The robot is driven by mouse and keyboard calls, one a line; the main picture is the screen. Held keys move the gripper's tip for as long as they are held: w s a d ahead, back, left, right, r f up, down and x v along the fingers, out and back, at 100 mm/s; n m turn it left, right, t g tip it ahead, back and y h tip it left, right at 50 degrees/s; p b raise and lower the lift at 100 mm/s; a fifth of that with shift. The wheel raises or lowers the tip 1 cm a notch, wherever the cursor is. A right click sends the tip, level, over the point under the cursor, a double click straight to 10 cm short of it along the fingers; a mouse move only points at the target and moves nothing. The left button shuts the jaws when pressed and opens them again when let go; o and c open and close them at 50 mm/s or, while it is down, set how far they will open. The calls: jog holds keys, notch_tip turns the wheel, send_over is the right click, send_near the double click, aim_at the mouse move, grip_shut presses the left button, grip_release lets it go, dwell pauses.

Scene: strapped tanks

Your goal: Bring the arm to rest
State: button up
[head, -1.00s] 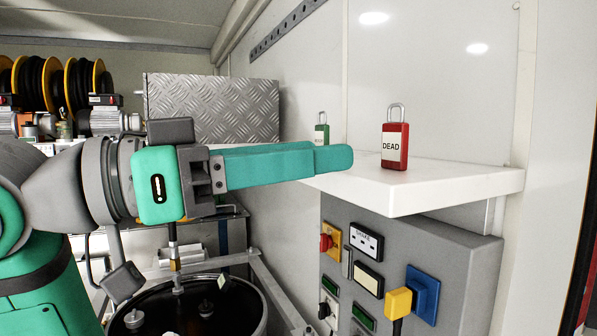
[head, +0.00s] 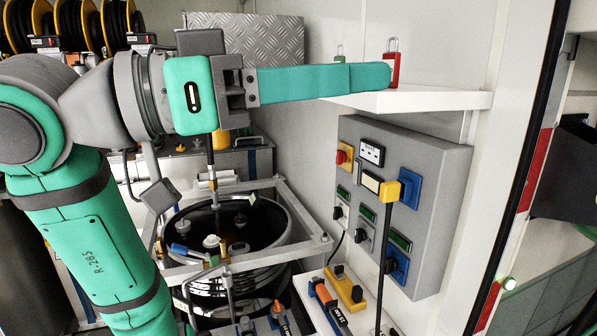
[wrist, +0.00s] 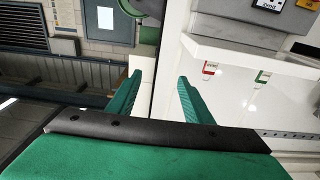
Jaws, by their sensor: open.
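My gripper (head: 386,75) is stretched out to the right in the head view, level, at the height of the white shelf (head: 440,99). In the wrist view its two green fingers stand apart with nothing between them (wrist: 158,85). In the head view the finger ends cover the lower part of a red padlock (head: 393,55) on the shelf. The wrist view shows the red padlock (wrist: 210,68) off to the right of the fingers, apart from them. My arm runs from the left edge of the head view to the gripper.
A green-tagged padlock (head: 340,53) stands behind my fingers. Below is a grey control panel (head: 448,200) with switches and a yellow plug (head: 390,191). A black drum (head: 300,228) in a metal frame sits under my arm. A chequer-plate box (head: 270,35) is behind.

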jog(key=w+a+f+n+t+y, duration=0.1)
jog(key=w+a+f+n+t, duration=0.1)
jog(key=w+f+n+t, duration=0.55)
jog(key=w+a+f+n+t+y, duration=0.1)
jog(key=w+a+f+n+t, duration=0.15)
jog(key=w+f, duration=0.95)
notch_tip(320, 180, down, 28)
jog(key=a+n+t+y, duration=0.2)
jog(key=n+t+y, duration=0.1)
jog(key=n+y, duration=0.6)
jog(key=s+f+n+g+y, duration=0.1)
jog(key=s+f+y, duration=0.2)
jog(key=s+f, duration=0.7)
jog(key=s+f+g+y, duration=0.1)
jog(key=s+f+y, duration=0.2)
jog(key=s+f, duration=0.65)
jog(key=s+d+f+m+g, duration=0.1)
jog(key=s+f+m, duration=0.1)
jog(key=s, duration=1)
jog(key=s+d+f+m+g, duration=0.1)
jog(key=s+d+f+m, duration=0.1)
jog(key=s, duration=1)
jog(key=shift+f+m+y, duration=0.3)
jog(key=shift+f+m, duration=0.3)
jog(key=shift+m, duration=0.4)
